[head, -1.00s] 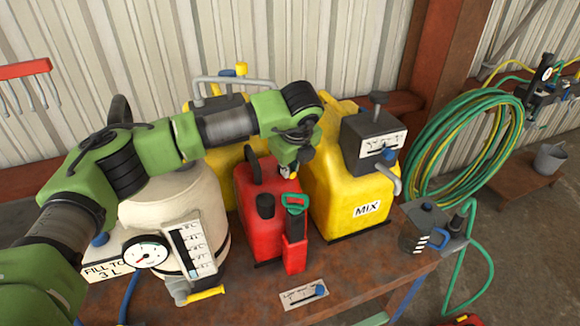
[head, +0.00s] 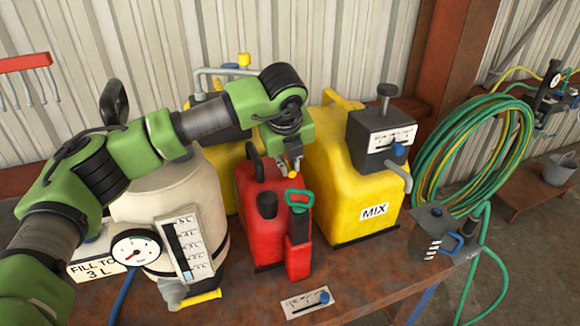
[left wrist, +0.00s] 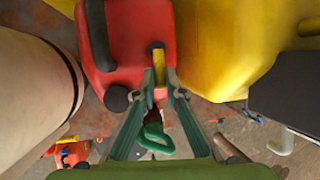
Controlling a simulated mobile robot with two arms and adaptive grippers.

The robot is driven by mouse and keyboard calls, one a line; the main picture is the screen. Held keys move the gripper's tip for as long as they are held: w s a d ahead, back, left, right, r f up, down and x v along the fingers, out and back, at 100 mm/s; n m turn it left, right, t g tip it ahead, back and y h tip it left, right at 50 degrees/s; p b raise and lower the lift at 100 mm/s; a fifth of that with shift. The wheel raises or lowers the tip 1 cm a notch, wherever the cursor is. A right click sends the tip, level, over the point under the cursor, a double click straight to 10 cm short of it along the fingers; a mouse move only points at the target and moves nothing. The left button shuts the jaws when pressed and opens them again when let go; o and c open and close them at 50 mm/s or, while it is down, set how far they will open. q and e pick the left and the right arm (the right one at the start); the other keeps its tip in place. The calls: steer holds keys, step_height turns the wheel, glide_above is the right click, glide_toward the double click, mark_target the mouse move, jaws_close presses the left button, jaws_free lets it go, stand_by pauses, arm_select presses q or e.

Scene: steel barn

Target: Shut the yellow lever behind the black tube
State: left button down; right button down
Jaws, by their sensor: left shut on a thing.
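My left gripper (head: 291,165) is above the back right of the red can (head: 262,230), pointing down. In the left wrist view its fingers (left wrist: 161,82) are closed around a small yellow lever (left wrist: 158,58), which stands out against the red can. In the head view only a little yellow shows at the fingertips. The red can has a black arched handle (left wrist: 97,38) and a black cap (head: 266,205). A green-handled part (head: 299,198) stands at its front right. Which dark part is the black tube I cannot tell. My right gripper is out of view.
A cream tank (head: 150,205) with a gauge and another yellow lever (head: 200,299) at its foot stands left. A yellow MIX container (head: 335,190) stands close on the right. A small label plate (head: 306,302) lies in front on the rusty bench.

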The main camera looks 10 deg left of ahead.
arm_select(q)
steer(key=c, duration=2.1)
jaws_free()
steer(key=shift+r, duration=0.2)
steer(key=v, duration=1.1)
steer(key=shift+s+r, duration=0.3)
